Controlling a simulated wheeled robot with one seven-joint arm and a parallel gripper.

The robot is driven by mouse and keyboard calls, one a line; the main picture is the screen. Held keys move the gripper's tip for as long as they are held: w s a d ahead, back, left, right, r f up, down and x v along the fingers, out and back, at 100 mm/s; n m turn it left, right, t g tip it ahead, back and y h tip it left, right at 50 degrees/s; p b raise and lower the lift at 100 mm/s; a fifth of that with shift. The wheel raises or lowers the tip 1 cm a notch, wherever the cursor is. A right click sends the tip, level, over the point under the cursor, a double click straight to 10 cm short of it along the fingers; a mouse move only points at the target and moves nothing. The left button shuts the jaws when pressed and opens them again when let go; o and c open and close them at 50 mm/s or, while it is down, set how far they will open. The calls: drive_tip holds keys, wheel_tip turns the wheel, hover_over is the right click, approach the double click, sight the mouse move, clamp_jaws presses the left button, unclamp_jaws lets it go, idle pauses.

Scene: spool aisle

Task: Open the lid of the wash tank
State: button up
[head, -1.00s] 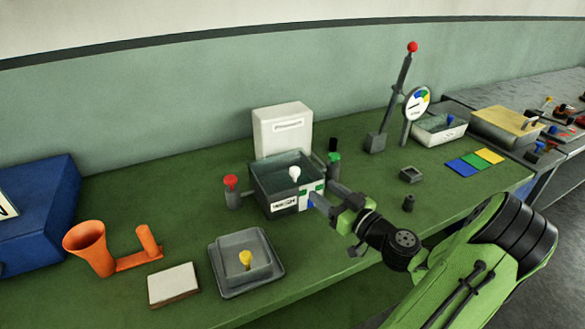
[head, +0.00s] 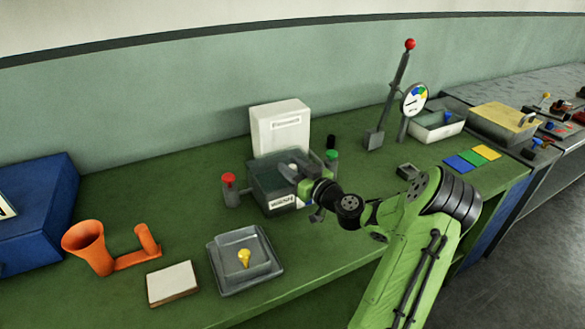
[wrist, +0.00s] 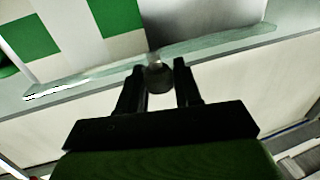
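The wash tank (head: 262,190) is a dark grey box on the green bench, with a see-through lid (head: 268,165) lying over its top. A pale knob (head: 291,168) stands on the lid, partly hidden by my gripper (head: 296,174). In the wrist view the knob (wrist: 159,78) sits between the two dark fingers of my gripper (wrist: 160,66). The gaps beside it are very thin, and I cannot tell whether the fingers press on it. The lid's glassy edge (wrist: 75,88) and the tank's green-and-white checks also show there.
A red-topped post (head: 229,188) and a green-topped post (head: 331,160) flank the tank. A white box (head: 281,128) stands behind it. A gauge and lever stand right.

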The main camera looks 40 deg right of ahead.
clamp_jaws()
drive_tip(key=shift+r, duration=0.1)
